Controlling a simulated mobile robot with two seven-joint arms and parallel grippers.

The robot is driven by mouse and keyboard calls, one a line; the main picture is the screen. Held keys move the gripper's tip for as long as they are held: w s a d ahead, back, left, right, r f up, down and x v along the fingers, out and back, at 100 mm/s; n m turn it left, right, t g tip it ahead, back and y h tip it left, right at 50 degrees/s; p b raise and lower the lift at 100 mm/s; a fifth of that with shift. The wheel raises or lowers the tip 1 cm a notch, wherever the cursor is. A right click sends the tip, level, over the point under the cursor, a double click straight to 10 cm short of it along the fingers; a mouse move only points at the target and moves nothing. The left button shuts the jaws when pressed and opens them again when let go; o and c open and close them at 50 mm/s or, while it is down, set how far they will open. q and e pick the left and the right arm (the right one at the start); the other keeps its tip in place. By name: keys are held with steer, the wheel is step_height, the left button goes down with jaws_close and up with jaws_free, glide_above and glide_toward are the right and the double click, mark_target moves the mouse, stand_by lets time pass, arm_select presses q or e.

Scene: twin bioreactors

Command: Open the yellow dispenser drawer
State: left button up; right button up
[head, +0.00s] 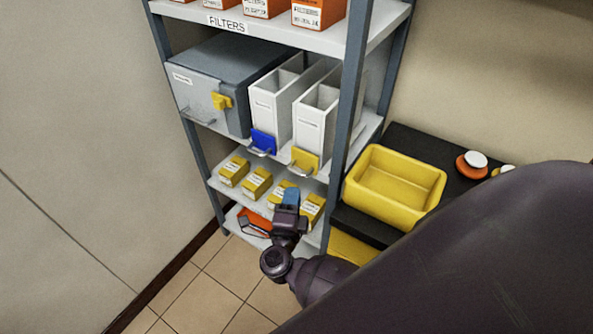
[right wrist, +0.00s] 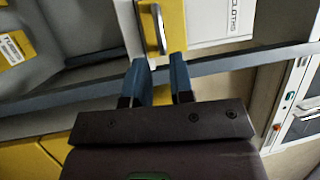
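The yellow dispenser drawer (head: 306,160) is the low front of the right-hand white dispenser (head: 316,118) on the middle shelf. It looks shut, with a metal handle (head: 299,172) on its front. In the right wrist view the yellow drawer front (right wrist: 174,22) and its upright-looking handle (right wrist: 158,30) are just beyond my fingertips. My right gripper (head: 291,196) is below and in front of the drawer. Its blue fingers (right wrist: 161,72) are apart with nothing between them, and the handle lies ahead of the gap, not between them. My left gripper is not in view.
A second white dispenser (head: 272,102) with a blue drawer (head: 263,142) stands to the left. Several yellow boxes (head: 234,171) lie on the shelf below. The shelf's front post (head: 349,110) is close on the right. A yellow bin (head: 394,190) stands beyond it.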

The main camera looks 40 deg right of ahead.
mark_target(298, 173)
steer(key=x, duration=0.7)
steer(key=shift+w+d+p, duration=0.2)
steer(key=shift+w+p, duration=0.1)
steer(key=shift+p, duration=0.05)
steer(key=shift+c, duration=0.3)
jaws_close()
